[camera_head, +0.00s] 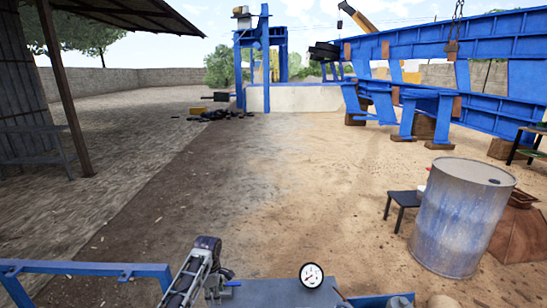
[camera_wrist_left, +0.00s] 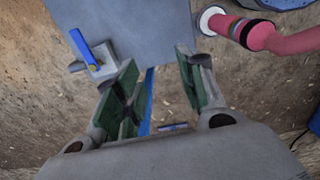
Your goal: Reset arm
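My left gripper (camera_wrist_left: 158,80) shows in the left wrist view with its two green-padded fingers spread apart. The gap between the fingers is empty, with ground and a thin blue bar seen beyond it. A grey panel (camera_wrist_left: 135,25) lies past the fingertips. A valve with a blue handle (camera_wrist_left: 85,48) is beside the left finger; I cannot tell whether they touch. In the head view my left arm (camera_head: 190,275) is at the bottom, left of centre, beside the blue machine top (camera_head: 270,294). My right gripper is not in view.
A round white gauge (camera_head: 311,275) stands on the machine top. A blue rail (camera_head: 85,268) is at lower left. A blue-white drum (camera_head: 462,217) and a small dark table (camera_head: 404,198) stand at right. A red-pink hose fitting (camera_wrist_left: 260,35) is at upper right. Middle ground is open.

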